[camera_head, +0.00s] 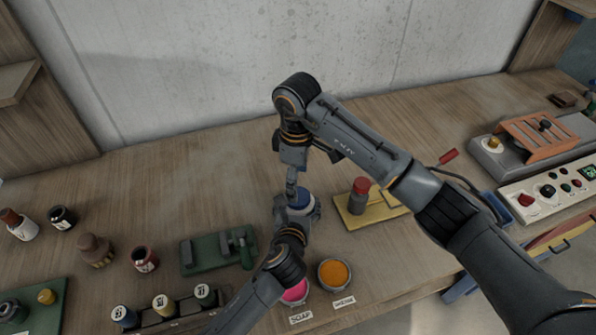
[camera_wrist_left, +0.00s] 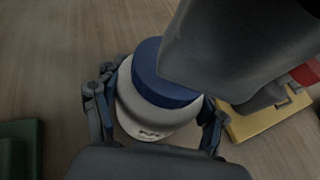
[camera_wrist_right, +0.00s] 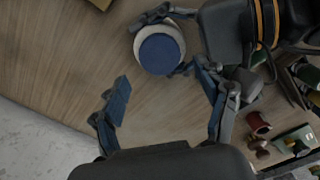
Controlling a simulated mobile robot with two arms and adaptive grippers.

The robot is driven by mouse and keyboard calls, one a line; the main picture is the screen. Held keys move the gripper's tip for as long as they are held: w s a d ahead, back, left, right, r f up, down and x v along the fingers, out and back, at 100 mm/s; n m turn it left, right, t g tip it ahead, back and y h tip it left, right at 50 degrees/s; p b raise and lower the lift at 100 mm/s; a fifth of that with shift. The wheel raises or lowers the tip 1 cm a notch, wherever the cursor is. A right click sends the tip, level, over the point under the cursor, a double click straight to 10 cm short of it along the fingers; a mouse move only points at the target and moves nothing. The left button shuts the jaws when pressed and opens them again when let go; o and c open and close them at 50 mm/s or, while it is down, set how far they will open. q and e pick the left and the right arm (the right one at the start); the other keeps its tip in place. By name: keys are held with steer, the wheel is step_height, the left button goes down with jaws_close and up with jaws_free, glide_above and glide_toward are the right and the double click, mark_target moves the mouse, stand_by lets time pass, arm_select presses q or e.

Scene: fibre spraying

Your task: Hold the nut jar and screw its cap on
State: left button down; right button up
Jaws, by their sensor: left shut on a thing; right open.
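The nut jar is white; its body (camera_wrist_left: 145,122) shows in the left wrist view between the fingers of my left gripper (camera_wrist_left: 155,112). The gripper is shut on the jar, which stands upright over the table. The blue cap (camera_wrist_left: 160,72) sits on top of the jar; I cannot tell how tightly. It also shows in the head view (camera_head: 299,199) and the right wrist view (camera_wrist_right: 159,54). My right gripper (camera_wrist_right: 164,84) is open and empty, above and beside the cap, its fingers apart. In the head view the right arm partly hides the jar.
A green fixture (camera_head: 212,250) stands left of the jar. A yellow stand with a red-topped piece (camera_head: 360,190) is to the right. The table behind the jar, towards the wall, is clear.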

arm_select(q)
steer(key=shift+f, duration=0.15)
arm_select(e)
steer(key=n, duration=0.4)
steer(key=shift+r, duration=0.2)
steer(key=n, duration=0.4)
steer(key=shift+w+a+r, duration=0.1)
steer(key=shift+a+r, duration=0.05)
steer(key=shift+r, duration=0.05)
steer(key=n, duration=0.6)
steer(key=shift+a+r, duration=0.1)
steer(key=shift+r, duration=0.1)
steer(key=n, duration=0.6)
steer(key=shift+r, duration=0.2)
steer(key=n, duration=0.4)
steer(key=shift+r, duration=0.15)
steer(key=n, duration=0.4)
steer(key=shift+r, duration=0.1)
steer(key=n, duration=0.6)
steer(key=shift+r, duration=0.15)
steer(key=n, duration=0.4)
steer(key=shift+r, duration=0.1)
steer(key=n, duration=0.3)
steer(key=shift+d+r+n, duration=0.1)
steer(key=shift+d+n, duration=0.15)
steer(key=shift+n, duration=0.15)
steer(key=n, duration=0.5)
steer(key=shift+d, duration=0.15)
